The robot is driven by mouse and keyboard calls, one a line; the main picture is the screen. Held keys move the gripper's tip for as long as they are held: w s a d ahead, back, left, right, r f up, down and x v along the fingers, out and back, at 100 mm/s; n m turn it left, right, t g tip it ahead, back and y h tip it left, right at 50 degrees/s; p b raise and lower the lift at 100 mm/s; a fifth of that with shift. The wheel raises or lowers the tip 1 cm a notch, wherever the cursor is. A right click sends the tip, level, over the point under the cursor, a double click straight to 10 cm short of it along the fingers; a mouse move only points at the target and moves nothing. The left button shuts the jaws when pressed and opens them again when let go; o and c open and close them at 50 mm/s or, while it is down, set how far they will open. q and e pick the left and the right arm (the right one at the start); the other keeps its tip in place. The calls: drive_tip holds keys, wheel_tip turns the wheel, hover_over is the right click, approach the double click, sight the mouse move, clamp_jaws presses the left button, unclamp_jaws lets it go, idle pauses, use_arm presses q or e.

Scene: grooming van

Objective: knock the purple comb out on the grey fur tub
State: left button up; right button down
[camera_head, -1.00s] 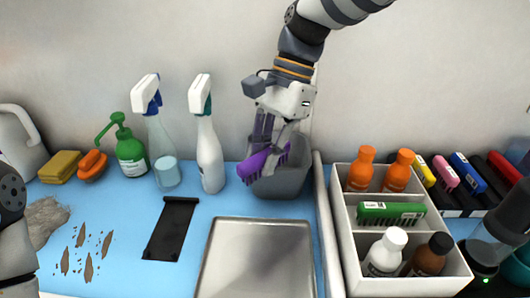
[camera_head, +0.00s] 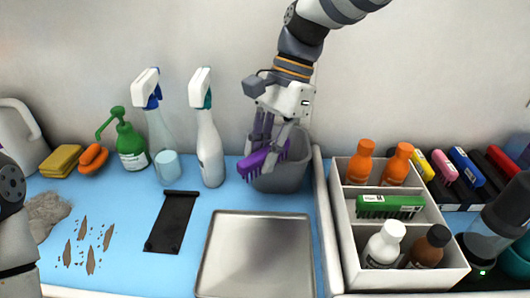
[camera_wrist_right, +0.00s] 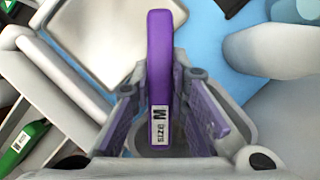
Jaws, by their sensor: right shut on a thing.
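The purple comb (camera_head: 258,164) is held at a tilt in my right gripper (camera_head: 272,140), over the near left side of the grey fur tub (camera_head: 290,180). In the right wrist view, the comb's purple back (camera_wrist_right: 160,55), with a white "size M" label, lies between the two fingers. The tub stands upright against the wall, its inside partly hidden by the gripper and comb. My left gripper is out of view; only part of my left arm shows at the left edge.
A white spray bottle (camera_head: 209,150) stands close left of the tub. A raised white divider (camera_head: 321,215) and a white caddy (camera_head: 345,240) with bottles and a green brush are to its right. A metal tray (camera_head: 255,255) lies in front. A black strip (camera_head: 172,222) lies left of the tray.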

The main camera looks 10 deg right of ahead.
drive_tip(key=shift+f, duration=0.15)
drive_tip(key=shift+r, duration=3.1)
